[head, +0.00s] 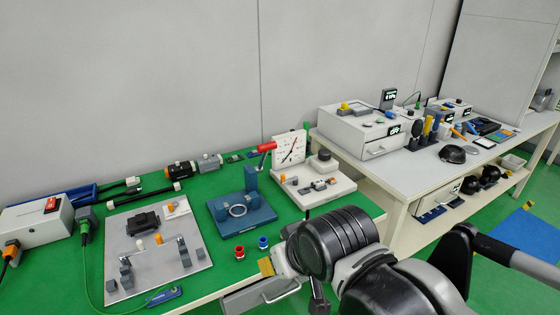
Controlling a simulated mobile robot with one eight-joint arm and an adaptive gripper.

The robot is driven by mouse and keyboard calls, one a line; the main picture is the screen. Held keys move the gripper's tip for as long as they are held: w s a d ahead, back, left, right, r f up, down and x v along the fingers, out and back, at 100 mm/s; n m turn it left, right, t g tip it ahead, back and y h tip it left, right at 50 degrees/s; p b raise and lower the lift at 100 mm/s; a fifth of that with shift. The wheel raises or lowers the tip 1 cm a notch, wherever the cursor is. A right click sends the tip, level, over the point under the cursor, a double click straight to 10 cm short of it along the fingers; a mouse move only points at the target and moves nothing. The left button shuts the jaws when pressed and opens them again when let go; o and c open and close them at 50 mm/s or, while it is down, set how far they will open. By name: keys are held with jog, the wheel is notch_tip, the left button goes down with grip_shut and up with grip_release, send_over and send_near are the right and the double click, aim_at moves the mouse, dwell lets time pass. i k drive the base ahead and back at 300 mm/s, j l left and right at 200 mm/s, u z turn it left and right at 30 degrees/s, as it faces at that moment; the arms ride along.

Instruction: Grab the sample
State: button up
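No thing in the head view is clearly marked as the sample, and I cannot tell which one it is. On the green bench top stand a small red ringed piece (239,252) and a small blue one (263,243). Behind them is a blue fixture (240,211) with a pale ring (237,210) on it and a red-handled lever (262,148). My arm's black and grey links fill the lower right and hide part of the bench's front edge. I cannot make out my gripper's fingers.
A grey plate (198,258) with several small blocks lies at left, near a white power box (38,222). A white gauge unit (320,186) stands behind my arm. A white table (412,165) with instruments is at right. Bare green bench top shows between the fixtures.

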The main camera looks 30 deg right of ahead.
aim_at(320, 183)
jog(key=i+l+z, duration=0.5)
jog(key=l, duration=0.4)
jog(key=i+l+z, duration=0.5)
jog(key=i+l, duration=0.15)
